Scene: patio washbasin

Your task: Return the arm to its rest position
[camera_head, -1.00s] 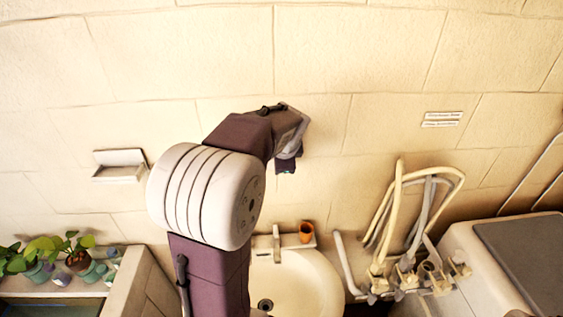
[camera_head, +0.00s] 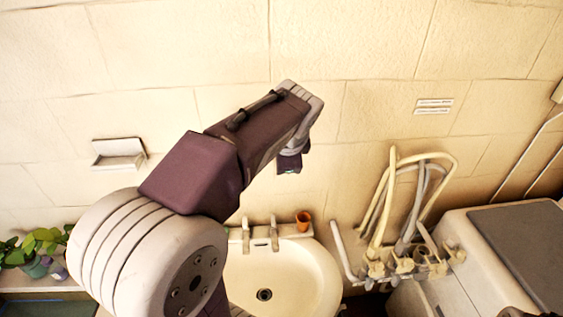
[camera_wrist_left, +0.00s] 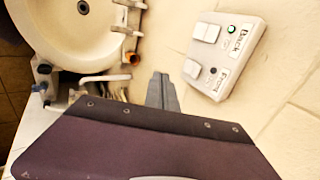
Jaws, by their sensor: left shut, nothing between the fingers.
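My left arm rises from the lower left of the head view, bent at the elbow, in front of the tiled wall. Its gripper (camera_head: 289,163) points down above the back of the washbasin and is partly hidden by the wrist. In the wrist view the left gripper (camera_wrist_left: 162,92) shows its grey fingers together, with nothing between them. My right gripper cannot be made out.
The white washbasin (camera_head: 315,273) has taps (camera_head: 273,236) and an orange cup (camera_head: 303,221). Hoses and pipes (camera_head: 386,205) stand at right beside a white machine (camera_head: 463,228). A switch box (camera_wrist_left: 225,55) is on the wall. Plants (camera_head: 40,245) and a soap dish (camera_head: 119,153) are left.

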